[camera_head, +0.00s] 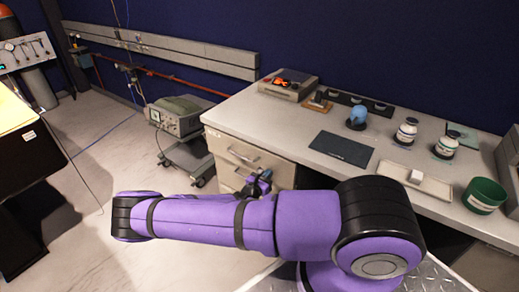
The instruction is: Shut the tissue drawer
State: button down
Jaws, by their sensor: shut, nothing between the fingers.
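The drawer unit (228,150) is at the left end of the long desk, with pull handles on its front. An upper drawer front (240,152) shows a handle and a small label at its left. A lower drawer front shows in part, and my purple arm hides the rest below. I cannot tell which drawer is the tissue drawer or how far any stands out; no tissues show. My gripper (260,183) is just in front of the unit, partly hidden behind my forearm. It is shut and empty; whether it touches a drawer is unclear.
The desk top (270,125) holds a dark mat (341,149), a blue item (357,117), two jars (405,132), a pale tray (420,182) and a green bowl (484,195). A cart with a grey instrument (180,117) stands left of the desk. Floor at left is mostly clear.

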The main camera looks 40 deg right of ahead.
jog(key=shift+v, duration=6.8)
jog(key=a+r+m+g+y, duration=0.2)
jog(key=r+m+g, duration=0.25)
jog(key=r, duration=0.35)
jog(key=a+r+m+g+y, duration=0.3)
jog(key=r+m, duration=0.3)
jog(key=r, duration=0.3)
jog(key=s+r+m+t+y, duration=0.1)
jog(key=s+r+m+y, duration=0.25)
jog(key=r, duration=0.65)
jog(key=s+r+m+y, duration=0.3)
jog(key=s+r, duration=0.1)
jog(key=r, duration=0.6)
jog(key=s+r+m+t+y, duration=0.1)
jog(key=s+r+m+y, duration=0.25)
jog(key=r, duration=0.65)
jog(key=s+r+m+t+y, duration=0.1)
jog(key=s+r+t, duration=0.3)
jog(key=s+r, duration=0.4)
jog(key=s+y, duration=0.1)
jog(key=s, duration=0.3)
jog(key=shift+s+a+r+t, duration=0.25)
jog(key=shift+s+r+t, duration=0.05)
jog(key=shift+r+t, duration=0.05)
jog(key=shift+d+m, duration=0.1)
jog(key=shift+m, duration=0.15)
